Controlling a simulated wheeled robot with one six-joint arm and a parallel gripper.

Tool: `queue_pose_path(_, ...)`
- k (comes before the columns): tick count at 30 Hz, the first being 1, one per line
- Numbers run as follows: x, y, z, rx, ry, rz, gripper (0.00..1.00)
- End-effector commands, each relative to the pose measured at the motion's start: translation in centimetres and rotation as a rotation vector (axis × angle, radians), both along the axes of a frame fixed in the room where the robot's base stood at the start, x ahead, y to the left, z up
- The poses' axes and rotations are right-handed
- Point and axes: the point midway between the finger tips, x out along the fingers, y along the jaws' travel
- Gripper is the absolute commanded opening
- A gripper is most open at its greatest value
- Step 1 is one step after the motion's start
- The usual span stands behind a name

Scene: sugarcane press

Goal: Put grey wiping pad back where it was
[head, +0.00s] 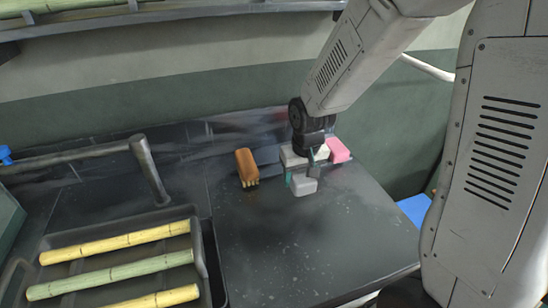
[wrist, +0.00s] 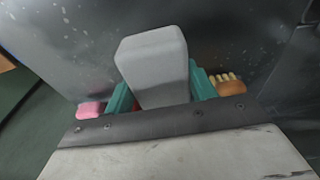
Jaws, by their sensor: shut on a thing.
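The grey wiping pad (head: 303,186) is a pale grey rounded block. My gripper (head: 301,172), with teal fingers, is shut on it over the dark worktop near the back wall. In the wrist view the pad (wrist: 152,62) stands between the two teal fingers of my gripper (wrist: 160,95) and sticks out past them. A pink pad (head: 338,150) is just behind and right of my gripper; it also shows at the left in the wrist view (wrist: 90,109). I cannot tell whether the grey pad touches the worktop.
A brown brush (head: 247,163) with pale bristles stands left of my gripper. A dark tray (head: 208,250) with several cane stalks is at the front left, with a grey lever (head: 150,170) behind it. The worktop (head: 300,240) in front of my gripper is clear.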

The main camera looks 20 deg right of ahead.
Motion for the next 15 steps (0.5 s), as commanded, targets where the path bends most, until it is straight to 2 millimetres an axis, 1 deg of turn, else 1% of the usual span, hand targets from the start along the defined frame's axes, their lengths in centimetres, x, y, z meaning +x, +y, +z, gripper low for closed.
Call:
queue_pose_path(9,8.2,0.4,-0.9,0.0,0.0,-0.001,0.27)
queue_pose_path(12,10.6,0.6,-1.2,0.0,0.002,0.0,0.27)
queue_pose_path(15,12.6,0.8,-1.3,0.0,0.001,0.0,0.27)
